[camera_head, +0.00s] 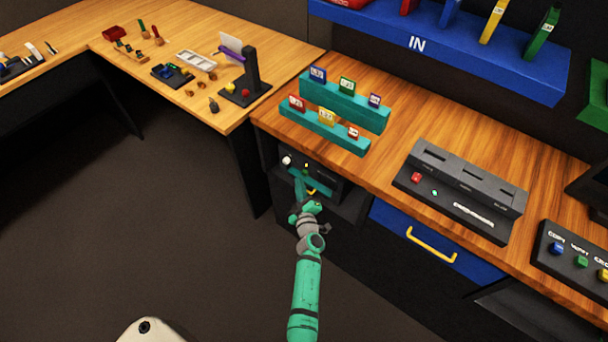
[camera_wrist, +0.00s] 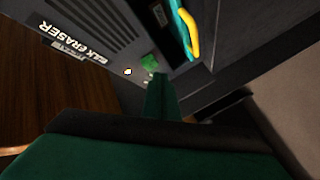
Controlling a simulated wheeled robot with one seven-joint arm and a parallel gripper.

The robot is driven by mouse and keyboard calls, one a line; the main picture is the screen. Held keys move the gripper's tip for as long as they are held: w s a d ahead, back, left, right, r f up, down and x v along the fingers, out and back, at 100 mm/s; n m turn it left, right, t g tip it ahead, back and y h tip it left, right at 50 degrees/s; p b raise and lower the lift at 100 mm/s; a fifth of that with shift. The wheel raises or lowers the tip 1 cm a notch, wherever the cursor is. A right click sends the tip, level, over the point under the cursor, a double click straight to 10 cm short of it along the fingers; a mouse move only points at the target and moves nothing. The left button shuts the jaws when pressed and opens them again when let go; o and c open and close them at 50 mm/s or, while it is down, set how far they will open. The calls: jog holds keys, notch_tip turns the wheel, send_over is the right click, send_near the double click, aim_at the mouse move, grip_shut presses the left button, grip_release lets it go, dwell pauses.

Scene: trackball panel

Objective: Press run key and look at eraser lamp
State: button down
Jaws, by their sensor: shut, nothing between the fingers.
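The bulk eraser (camera_wrist: 85,25) is a dark panel with white lettering ending in "ERASER", upside down in the wrist view. A green key (camera_wrist: 150,62) sits on it, and a small white lamp-like spot (camera_wrist: 128,71) shows beside the key. The spot looks bright white. My gripper (camera_wrist: 158,80) is shut and empty, its tip right at the green key; I cannot tell whether it touches. In the head view my gripper (camera_head: 299,180) is at the front of the dark unit (camera_head: 330,183) below the wooden counter, and partly covers it.
A yellow handle (camera_wrist: 190,35) on a teal part lies close beside the key. On the counter stand a teal rack (camera_head: 350,113) with labelled cartridges and a grey console (camera_head: 460,190) with red and green buttons. A blue drawer (camera_head: 390,222) is to the right. Open floor lies left.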

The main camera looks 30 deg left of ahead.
jog(key=shift+s, duration=0.1)
jog(key=s, duration=0.5)
jog(key=shift+a, duration=0.2)
dwell(0.4)
dwell(0.6)
jog(key=s+d+r+m+t+h, duration=0.25)
jog(key=s+d+m+h, duration=0.45)
jog(key=s+d, duration=1.3)
jog(key=s+d+r+m+h, duration=0.4)
jog(key=s+d+r+m, duration=0.7)
jog(key=s+d+r, duration=0.4)
notch_tip(320, 180, up, 2)
jog(key=shift+d+r, duration=0.15)
jog(key=shift+d, duration=0.35)
